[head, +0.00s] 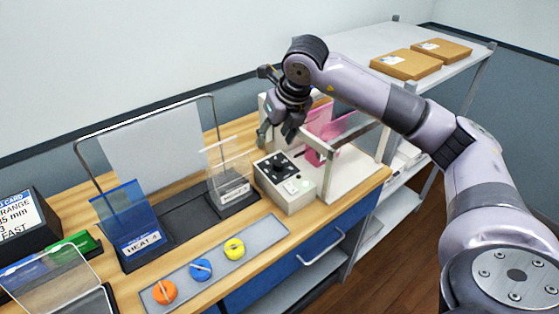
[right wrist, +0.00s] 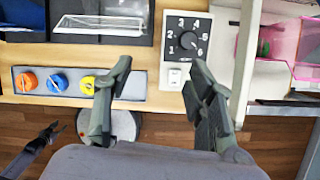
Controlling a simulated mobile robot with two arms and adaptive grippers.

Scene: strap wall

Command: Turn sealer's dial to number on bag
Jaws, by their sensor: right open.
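The sealer (head: 298,200) is a pale box with a black dial panel on top. In the right wrist view its dial (right wrist: 187,42) is ringed by numbers 1 to 6, and the white pointer mark appears turned toward 6. The blue bag (head: 125,215) stands upright at left, labelled "HEAT 4". My right gripper (head: 277,137) is open and empty above and behind the dial panel; it also shows in the right wrist view (right wrist: 158,80), apart from the dial. A dark gripper at the lower left of the right wrist view, apparently my left (right wrist: 48,136), is too small to read.
A grey strip with orange (head: 164,292), blue (head: 200,269) and yellow (head: 234,249) knobs lies along the bench front. A clear stand (head: 232,185) is left of the sealer. Boxes (head: 405,64) lie on the back shelf.

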